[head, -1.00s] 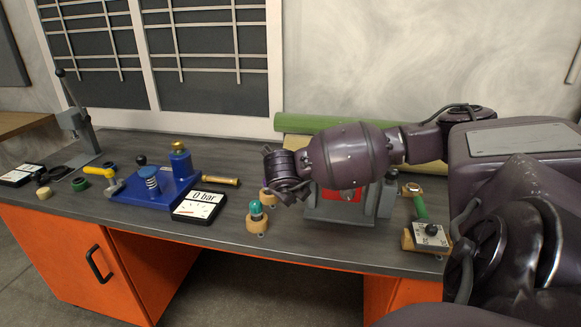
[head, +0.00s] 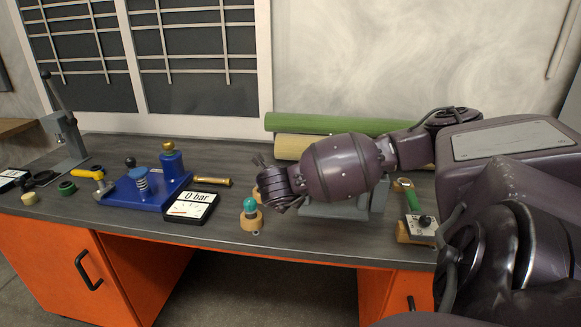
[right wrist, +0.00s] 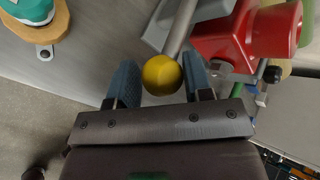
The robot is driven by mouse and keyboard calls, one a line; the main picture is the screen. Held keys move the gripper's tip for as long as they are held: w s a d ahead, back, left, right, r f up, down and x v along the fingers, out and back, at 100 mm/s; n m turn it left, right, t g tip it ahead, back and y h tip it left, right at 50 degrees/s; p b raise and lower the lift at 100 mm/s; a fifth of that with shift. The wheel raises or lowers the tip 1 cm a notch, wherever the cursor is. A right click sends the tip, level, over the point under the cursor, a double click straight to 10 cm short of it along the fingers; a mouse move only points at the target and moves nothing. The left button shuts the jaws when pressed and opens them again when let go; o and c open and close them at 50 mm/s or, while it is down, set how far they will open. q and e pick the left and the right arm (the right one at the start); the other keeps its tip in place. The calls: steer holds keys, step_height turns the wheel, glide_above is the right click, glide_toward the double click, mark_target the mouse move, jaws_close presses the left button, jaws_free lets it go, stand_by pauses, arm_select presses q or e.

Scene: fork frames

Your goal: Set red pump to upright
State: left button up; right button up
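The red pump's red body (right wrist: 235,35) shows at the upper right of the right wrist view. A grey lever (right wrist: 182,25) ends in a yellow ball knob (right wrist: 162,77). In the head view my right arm hides the red body and lever; only the grey base (head: 338,211) shows below the arm. My left gripper is in neither view.
A teal-topped part on a wooden base (head: 251,215) stands left of the grey base. A blue pump (head: 147,190) and a "0 bar" gauge (head: 191,208) lie further left. A green-handled tool (head: 412,200) is at right. Green and cream rolls (head: 330,125) lie behind.

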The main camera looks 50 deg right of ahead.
steer(key=o, duration=0.3)
steer(key=shift+f, duration=0.3)
steer(key=shift+r, duration=0.15)
steer(key=shift+r, duration=0.1)
steer(key=shift+a+r, duration=0.15)
steer(key=shift+r, duration=0.05)
steer(key=p+v, duration=0.1)
steer(key=v, duration=0.9)
steer(key=shift+p, duration=0.3)
steer(key=shift+s, duration=0.1)
